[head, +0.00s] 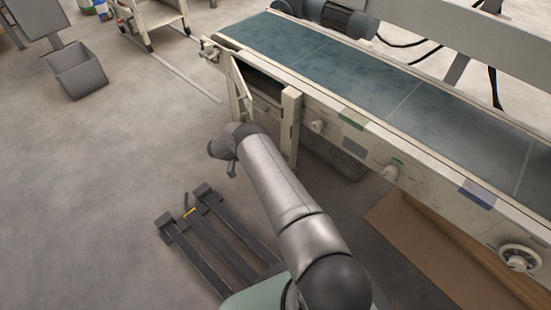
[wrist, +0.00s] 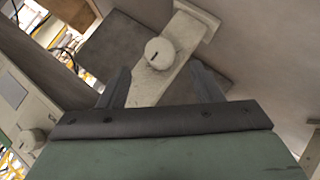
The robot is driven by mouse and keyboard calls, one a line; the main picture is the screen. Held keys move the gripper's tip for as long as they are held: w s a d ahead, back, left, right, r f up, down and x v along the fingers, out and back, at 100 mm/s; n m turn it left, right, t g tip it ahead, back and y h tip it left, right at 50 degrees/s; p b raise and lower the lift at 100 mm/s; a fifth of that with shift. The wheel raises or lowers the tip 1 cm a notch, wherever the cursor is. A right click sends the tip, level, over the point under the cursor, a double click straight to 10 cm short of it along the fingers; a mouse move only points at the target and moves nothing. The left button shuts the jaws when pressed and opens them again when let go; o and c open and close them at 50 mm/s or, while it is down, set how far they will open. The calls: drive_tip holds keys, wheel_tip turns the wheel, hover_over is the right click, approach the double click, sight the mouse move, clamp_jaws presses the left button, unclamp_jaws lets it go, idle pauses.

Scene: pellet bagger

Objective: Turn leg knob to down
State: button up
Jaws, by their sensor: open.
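In the wrist view a round pale knob (wrist: 159,53) with a short dark pointer mark sits on a pale, tilted bar (wrist: 182,38). It appears to be the leg knob; no label is readable. My gripper (wrist: 160,67) is open, with one dark finger on each side of the bar. The knob shows between and just beyond the fingertips, and no contact is visible. In the head view my arm ends beside the conveyor's pale leg (head: 291,125); the gripper is mostly hidden there, and I cannot pick out this knob.
A second pale knob (wrist: 29,140) is at the left of the wrist view. In the head view, the conveyor (head: 365,78) carries several knobs along its side, including a large one (head: 518,258).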

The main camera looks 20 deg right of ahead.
drive_tip(key=p+v, duration=0.1)
drive_tip(key=v, duration=0.8)
drive_tip(key=shift+a+r, duration=0.1)
